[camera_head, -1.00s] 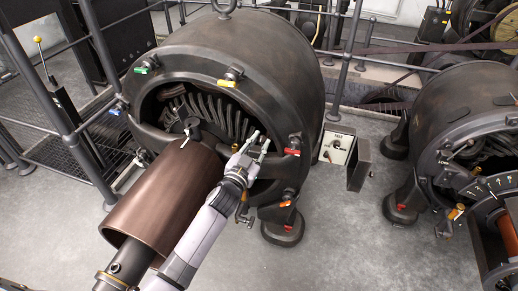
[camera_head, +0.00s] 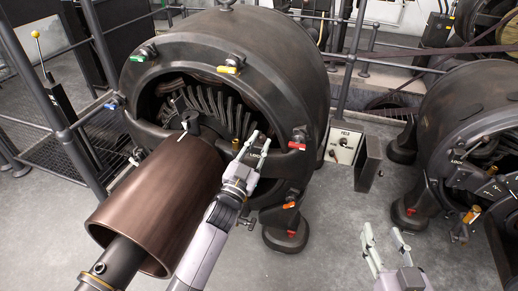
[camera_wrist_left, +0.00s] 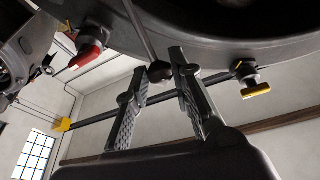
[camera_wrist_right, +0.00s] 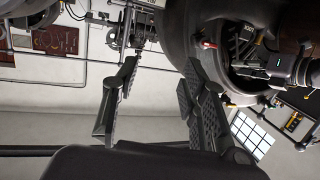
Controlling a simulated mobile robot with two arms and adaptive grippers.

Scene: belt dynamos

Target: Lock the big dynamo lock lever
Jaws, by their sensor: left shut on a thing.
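The big dynamo (camera_head: 225,55) stands in the middle of the head view, a dark round housing with coils inside its open front. My left gripper (camera_head: 252,146) is at the right side of that opening. In the left wrist view, the lock lever (camera_wrist_left: 138,30) is a thin grey rod ending in a dark ball knob (camera_wrist_left: 160,72). My left gripper (camera_wrist_left: 160,85) has its two fingers on either side of the knob and is shut on it. The lever is hard to make out in the head view. My right gripper (camera_head: 386,240) is open and empty, low over the floor.
A copper-brown cylinder (camera_head: 160,200) on a shaft extends from the dynamo's front, close beside my left arm. Red (camera_head: 297,146), orange and yellow handles ring the housing. A small switch box (camera_head: 346,146) stands to the right.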

